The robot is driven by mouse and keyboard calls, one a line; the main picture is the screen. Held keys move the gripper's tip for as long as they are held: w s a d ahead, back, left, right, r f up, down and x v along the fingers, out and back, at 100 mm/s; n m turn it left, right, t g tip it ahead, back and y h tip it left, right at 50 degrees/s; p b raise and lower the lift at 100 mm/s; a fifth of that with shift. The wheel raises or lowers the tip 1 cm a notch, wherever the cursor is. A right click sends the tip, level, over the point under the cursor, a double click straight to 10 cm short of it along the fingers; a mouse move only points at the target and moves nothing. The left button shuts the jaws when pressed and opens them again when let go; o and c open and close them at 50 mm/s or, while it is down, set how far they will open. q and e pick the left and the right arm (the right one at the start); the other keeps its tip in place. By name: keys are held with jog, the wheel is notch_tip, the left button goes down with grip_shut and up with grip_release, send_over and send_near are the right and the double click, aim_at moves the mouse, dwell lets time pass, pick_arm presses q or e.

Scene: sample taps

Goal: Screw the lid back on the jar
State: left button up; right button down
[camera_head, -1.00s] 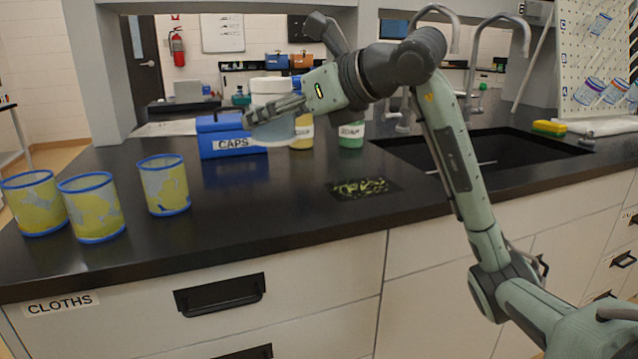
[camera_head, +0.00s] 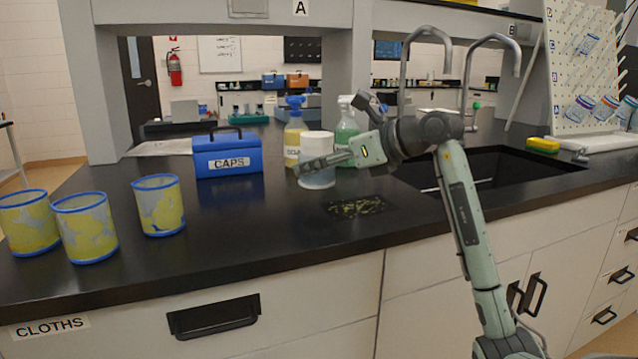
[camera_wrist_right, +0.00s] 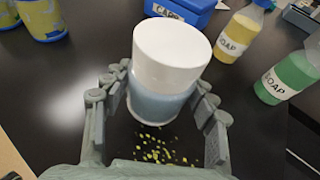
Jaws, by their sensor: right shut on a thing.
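A pale blue see-through jar (camera_head: 318,181) with a wide white lid (camera_head: 317,144) on top is at the middle of the counter. My right gripper (camera_head: 308,165) is closed around the jar's side, below the lid. In the right wrist view the jar (camera_wrist_right: 160,103) is upright between both fingers (camera_wrist_right: 160,80), and the white lid (camera_wrist_right: 170,55) covers its top. I cannot tell how tight the lid is, nor whether the jar's base touches the counter. My left gripper is out of view.
A blue CAPS box (camera_head: 228,156) stands left of the jar. A yellow soap bottle (camera_head: 295,133) and a green one (camera_head: 346,128) stand behind it. Several yellow-blue containers (camera_head: 158,206) stand at left; the sink (camera_head: 500,170) is right.

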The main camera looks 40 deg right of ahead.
aim_at(319, 183)
jog(key=shift+f, duration=1.95)
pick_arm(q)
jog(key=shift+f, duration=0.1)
pick_arm(e)
jog(key=shift+f, duration=0.1)
jog(key=c, duration=0.5)
grip_release()
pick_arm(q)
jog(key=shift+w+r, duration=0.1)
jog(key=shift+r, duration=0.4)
